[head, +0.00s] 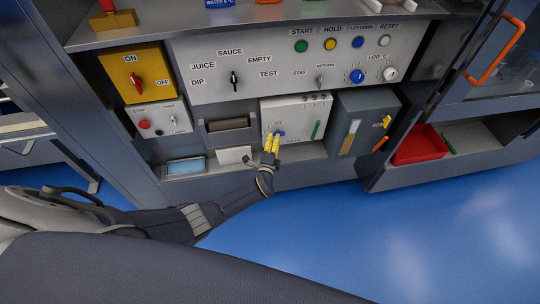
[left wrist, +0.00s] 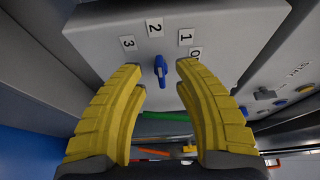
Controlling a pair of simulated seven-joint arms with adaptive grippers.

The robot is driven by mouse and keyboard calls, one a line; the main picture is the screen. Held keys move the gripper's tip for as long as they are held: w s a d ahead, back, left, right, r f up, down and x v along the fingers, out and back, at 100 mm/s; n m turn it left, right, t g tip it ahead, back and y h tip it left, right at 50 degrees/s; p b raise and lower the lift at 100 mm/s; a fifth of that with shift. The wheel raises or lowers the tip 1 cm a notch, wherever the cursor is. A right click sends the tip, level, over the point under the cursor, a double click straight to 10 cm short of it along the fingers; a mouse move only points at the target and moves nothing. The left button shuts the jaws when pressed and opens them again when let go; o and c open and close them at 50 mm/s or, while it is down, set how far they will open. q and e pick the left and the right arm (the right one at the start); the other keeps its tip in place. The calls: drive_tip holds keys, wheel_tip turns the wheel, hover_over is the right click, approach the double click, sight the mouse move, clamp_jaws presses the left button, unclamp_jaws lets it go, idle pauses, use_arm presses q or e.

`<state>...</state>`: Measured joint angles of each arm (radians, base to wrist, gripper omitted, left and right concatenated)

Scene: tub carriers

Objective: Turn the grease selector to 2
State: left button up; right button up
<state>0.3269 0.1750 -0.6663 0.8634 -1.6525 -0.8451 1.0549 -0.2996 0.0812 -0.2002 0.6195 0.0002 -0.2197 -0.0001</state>
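The grease selector is a blue knob (left wrist: 161,69) on the front of a pale box (head: 291,109). It also shows in the head view (head: 281,133), small and partly hidden by my gripper. In the left wrist view, labels 3 (left wrist: 127,42), 2 (left wrist: 154,27), 1 (left wrist: 185,36) and OFF (left wrist: 195,54) arc around it. The knob's long axis runs roughly toward the 2; I cannot tell which end is the pointer. My left gripper (head: 271,136) has its yellow fingers (left wrist: 160,75) apart, one on each side of the knob, with gaps to it. My right gripper is out of view.
A green handle (head: 315,130) is on the same box's right side. A grey box (head: 362,104) with an orange handle stands to its right. The control panel (head: 210,85) overhangs above. A red bin (head: 418,148) sits in the lower right drawer. The blue floor in front is clear.

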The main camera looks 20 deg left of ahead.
use_arm(q)
drive_tip(key=s+d, duration=0.1)
drive_tip(key=s, duration=0.8)
drive_tip(key=shift+s, duration=0.2)
drive_tip(key=s+a+f+n+g, duration=0.25)
drive_tip(key=s+f+g, duration=0.4)
drive_tip(key=f, duration=0.65)
drive_tip(key=s+a+f+n+g, duration=0.2)
drive_tip(key=s+a+f+g, duration=0.1)
drive_tip(key=s+f, duration=0.75)
drive_tip(key=s+f+n+g, duration=0.2)
drive_tip(key=s+f, duration=0.3)
drive_tip(key=s, duration=0.8)
drive_tip(key=s+f+n+g+h, duration=0.1)
drive_tip(key=s+f, duration=0.4)
drive_tip(key=s, duration=0.8)
drive_tip(key=s+f+n+g+h, duration=0.1)
drive_tip(key=s+f+n+g, duration=0.3)
drive_tip(key=s, duration=0.9)
drive_tip(key=shift+d+f+n, duration=0.45)
drive_tip(key=shift+f+n, duration=0.2)
drive_tip(key=shift+f, duration=0.2)
